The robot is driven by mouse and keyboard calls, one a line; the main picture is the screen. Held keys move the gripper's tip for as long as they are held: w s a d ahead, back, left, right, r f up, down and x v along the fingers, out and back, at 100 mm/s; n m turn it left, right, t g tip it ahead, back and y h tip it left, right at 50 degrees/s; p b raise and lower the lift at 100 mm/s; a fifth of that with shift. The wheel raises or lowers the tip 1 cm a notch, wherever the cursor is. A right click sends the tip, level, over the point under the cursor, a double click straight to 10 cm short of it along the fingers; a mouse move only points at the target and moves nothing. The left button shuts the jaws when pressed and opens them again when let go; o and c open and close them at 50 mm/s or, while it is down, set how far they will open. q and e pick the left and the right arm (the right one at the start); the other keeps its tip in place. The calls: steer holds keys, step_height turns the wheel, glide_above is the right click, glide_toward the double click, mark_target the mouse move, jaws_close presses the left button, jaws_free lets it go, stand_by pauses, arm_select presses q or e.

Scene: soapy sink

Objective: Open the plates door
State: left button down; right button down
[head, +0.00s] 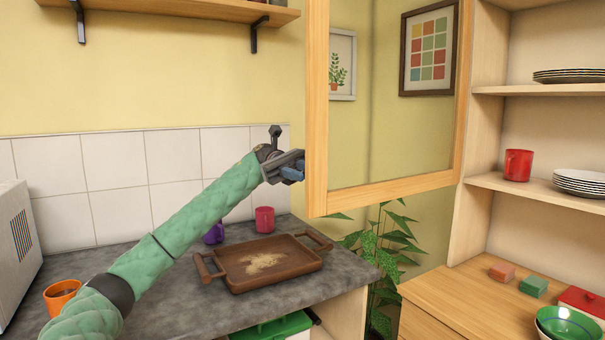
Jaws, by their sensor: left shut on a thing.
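The plates door (316,120) is a light wooden frame around a clear pane. It stands swung out from the shelf unit on the right, with its right edge beside that unit. White plates (580,181) are stacked on the middle shelf, in plain view, with darker-rimmed plates (568,75) on the shelf above. My left gripper (291,165) is at the door's free left edge, low down, shut on what seems to be its handle. The handle is mostly hidden by the gripper. My right gripper is not in view.
A brown tray (225,275) lies on the grey counter below my left arm, near purple, pink and orange mugs (62,296). A plant (383,250) stands below the door. A wooden top on the right bears blocks and a green bowl (566,327).

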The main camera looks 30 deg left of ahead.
arm_select(q)
steer(key=c, duration=1.2)
jaws_free()
steer(key=b+v, duration=0.1)
steer(key=v, duration=0.7)
steer(key=shift+s, duration=0.1)
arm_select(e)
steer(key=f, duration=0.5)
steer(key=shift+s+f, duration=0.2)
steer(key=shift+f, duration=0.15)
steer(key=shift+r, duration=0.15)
